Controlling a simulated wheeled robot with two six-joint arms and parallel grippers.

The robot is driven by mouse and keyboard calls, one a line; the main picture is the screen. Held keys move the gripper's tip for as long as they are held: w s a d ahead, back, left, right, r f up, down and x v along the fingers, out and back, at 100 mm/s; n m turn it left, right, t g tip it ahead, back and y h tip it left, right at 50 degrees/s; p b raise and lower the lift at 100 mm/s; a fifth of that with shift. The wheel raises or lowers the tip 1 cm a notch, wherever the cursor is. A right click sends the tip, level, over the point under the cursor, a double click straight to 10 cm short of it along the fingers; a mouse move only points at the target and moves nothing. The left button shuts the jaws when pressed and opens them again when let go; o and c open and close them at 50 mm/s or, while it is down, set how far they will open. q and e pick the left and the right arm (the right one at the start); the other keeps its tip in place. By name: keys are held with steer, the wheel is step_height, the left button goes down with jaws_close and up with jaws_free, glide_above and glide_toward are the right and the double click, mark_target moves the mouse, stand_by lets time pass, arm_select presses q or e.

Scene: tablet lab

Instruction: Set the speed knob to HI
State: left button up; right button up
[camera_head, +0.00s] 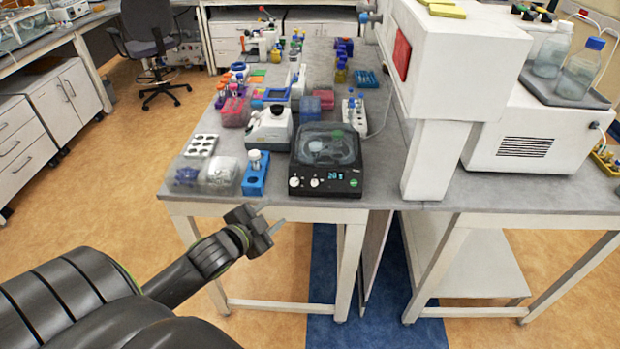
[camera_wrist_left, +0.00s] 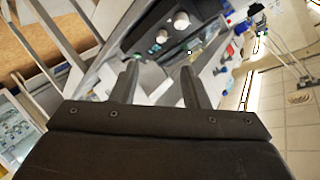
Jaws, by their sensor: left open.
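A black benchtop device (camera_head: 326,156) with a clear lid stands near the front edge of the bench. Its front panel has two white knobs, a left knob (camera_head: 294,182) and a right knob (camera_head: 314,183), beside a small lit display (camera_head: 336,176). I cannot read which one is the speed knob, or any HI mark. My left gripper (camera_head: 272,228) is open and empty, in front of and below the bench edge, left of the panel and apart from it. In the left wrist view the two knobs (camera_wrist_left: 181,19) (camera_wrist_left: 161,37) show beyond the open fingers (camera_wrist_left: 160,78). My right gripper is out of view.
A blue rack (camera_head: 254,180) with a white-capped bottle stands left of the device, with clear boxes (camera_head: 204,175) further left. A large white instrument (camera_head: 440,80) stands to the right. The floor space before the bench is free.

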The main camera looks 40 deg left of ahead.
arm_select(q)
steer(key=r, duration=0.1)
steer(key=p, duration=0.2)
glide_toward(312, 184)
steer(key=x, duration=0.8)
steer(key=shift+w+d, duration=0.1)
steer(key=shift+w, duration=0.15)
jaws_close()
